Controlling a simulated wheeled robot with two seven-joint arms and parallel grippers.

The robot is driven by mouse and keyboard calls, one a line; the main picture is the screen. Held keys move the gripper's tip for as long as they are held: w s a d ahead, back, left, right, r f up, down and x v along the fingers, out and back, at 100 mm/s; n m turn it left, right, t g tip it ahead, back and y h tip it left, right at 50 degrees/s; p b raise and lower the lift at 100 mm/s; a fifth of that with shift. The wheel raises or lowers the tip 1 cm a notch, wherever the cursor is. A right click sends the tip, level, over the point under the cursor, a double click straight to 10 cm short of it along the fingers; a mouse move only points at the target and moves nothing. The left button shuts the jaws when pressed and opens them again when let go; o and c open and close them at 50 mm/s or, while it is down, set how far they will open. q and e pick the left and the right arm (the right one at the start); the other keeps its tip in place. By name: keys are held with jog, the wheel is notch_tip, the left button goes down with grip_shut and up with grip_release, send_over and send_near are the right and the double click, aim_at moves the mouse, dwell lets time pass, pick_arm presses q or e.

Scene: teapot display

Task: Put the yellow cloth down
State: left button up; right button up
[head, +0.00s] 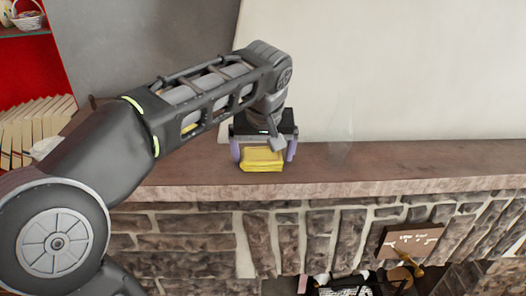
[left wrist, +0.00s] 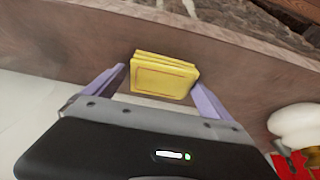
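The yellow cloth (head: 262,160) is a folded, layered block at the top of the stone fireplace, on or just above the brown mantel shelf (head: 400,160). My left gripper (head: 264,151) is over the shelf, with one pale purple finger on each side of the cloth. In the left wrist view the cloth (left wrist: 163,77) lies square between the fingertips of the left gripper (left wrist: 160,76), which look closed against its side edges. Whether its underside touches the shelf is hard to tell. My right gripper is not in view.
A faint transparent object (head: 341,140) stands on the shelf right of the cloth. The shelf farther right is clear. A pale wall rises behind. Books (head: 35,125) and a basket (head: 27,17) are at the left.

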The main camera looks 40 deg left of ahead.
aim_at(264, 162)
pick_arm(q)
jog(key=shift+r, duration=0.1)
jog(key=shift+r+p, duration=0.2)
jog(key=shift+p, duration=0.1)
jog(key=shift+s+d+r, duration=0.1)
jog(key=shift+d+r, duration=0.05)
jog(key=shift+r, duration=0.15)
jog(key=v, duration=0.5)
jog(key=shift+r, duration=0.1)
jog(key=shift+p+v, duration=1.85)
jog(key=shift+v, duration=1.1)
